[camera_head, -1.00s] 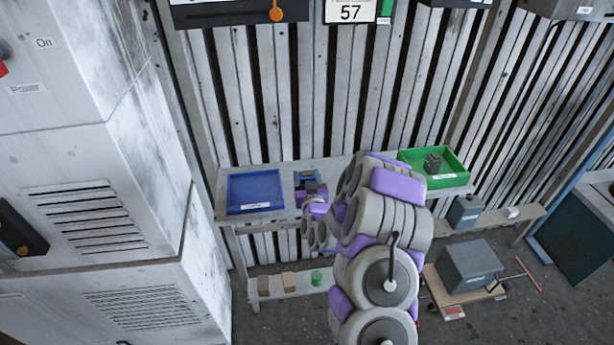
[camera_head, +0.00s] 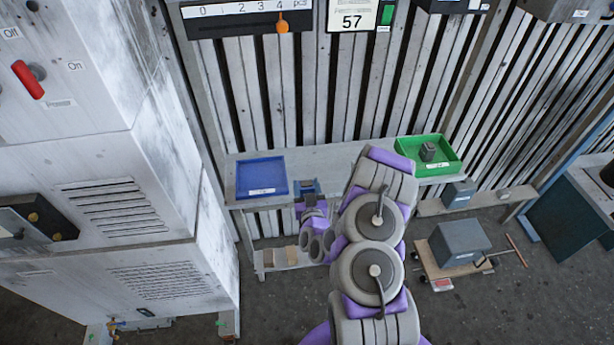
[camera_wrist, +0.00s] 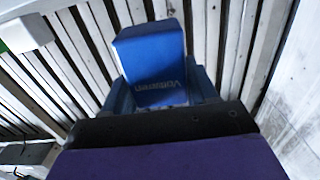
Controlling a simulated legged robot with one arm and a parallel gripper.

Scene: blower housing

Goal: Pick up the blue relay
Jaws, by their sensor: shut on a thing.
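The blue relay (camera_wrist: 152,62) is a blue block with dark lettering on its face. It fills the middle of the wrist view, seated between the two dark jaws. My gripper (camera_wrist: 160,95) is shut on it. In the head view my gripper (camera_head: 308,186) shows small at the end of my arm, near the front of the bench between the blue tray and my arm. The relay shows there only as a small blue patch. Whether it touches the bench is hard to tell from these views.
A blue tray (camera_head: 262,190) sits left on the bench (camera_head: 310,160), and a green tray (camera_head: 455,168) holding a grey block (camera_head: 428,151) sits right. A large grey cabinet (camera_head: 110,240) stands at the left. A grey box (camera_head: 460,243) rests on a low cart.

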